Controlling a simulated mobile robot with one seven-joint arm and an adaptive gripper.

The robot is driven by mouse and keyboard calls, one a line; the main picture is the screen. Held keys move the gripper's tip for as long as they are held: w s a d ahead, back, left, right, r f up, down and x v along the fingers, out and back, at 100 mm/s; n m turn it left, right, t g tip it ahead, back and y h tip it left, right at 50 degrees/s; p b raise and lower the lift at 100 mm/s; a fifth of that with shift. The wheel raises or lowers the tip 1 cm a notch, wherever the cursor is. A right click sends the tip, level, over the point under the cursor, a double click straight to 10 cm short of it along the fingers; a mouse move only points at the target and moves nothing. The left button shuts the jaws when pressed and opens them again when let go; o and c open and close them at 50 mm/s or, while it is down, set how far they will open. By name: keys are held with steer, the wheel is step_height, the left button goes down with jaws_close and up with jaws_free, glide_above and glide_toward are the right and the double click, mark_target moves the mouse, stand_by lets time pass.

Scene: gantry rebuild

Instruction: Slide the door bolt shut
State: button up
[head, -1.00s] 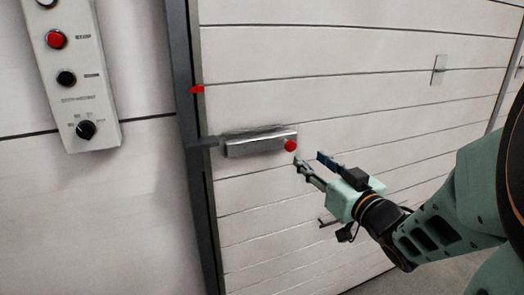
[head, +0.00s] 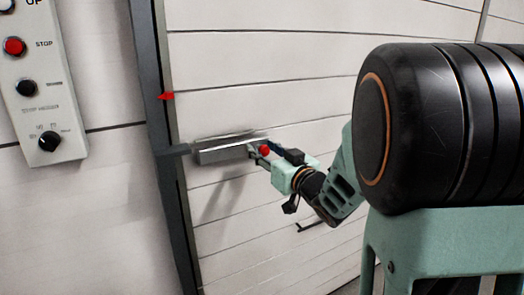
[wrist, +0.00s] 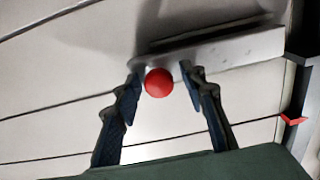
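The door bolt is a grey metal housing (head: 222,150) mounted level on the white panelled door, with a red ball knob (head: 265,150) at its right end. A dark grey piece (head: 174,150) lies at the door frame, in line with the housing's left end. My gripper (head: 269,154) is at the knob. In the wrist view, the red knob (wrist: 158,82) sits between my two open fingers (wrist: 159,76), with a visible gap on each side. The housing (wrist: 222,50) runs off to the right there. The rod inside the housing is hidden.
The dark door frame (head: 160,190) stands left of the bolt and carries a red pointer (head: 166,96). A control box (head: 42,95) with buttons and a dial hangs on the wall at far left.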

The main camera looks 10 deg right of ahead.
mark_target(239, 149)
jaws_close()
steer(key=shift+s+a+b, duration=0.3)
steer(key=shift+a+b, duration=0.05)
steer(key=shift+a, duration=0.6)
steer(key=shift+s+a+b, duration=0.3)
steer(key=shift+s+a, duration=0.05)
steer(key=shift+a, duration=0.65)
steer(key=shift+s+a+b, duration=0.3)
steer(key=shift+a+b, duration=0.05)
steer(key=shift+a, duration=0.6)
jaws_free()
steer(key=shift+a, duration=0.1)
steer(key=shift+d, duration=0.25)
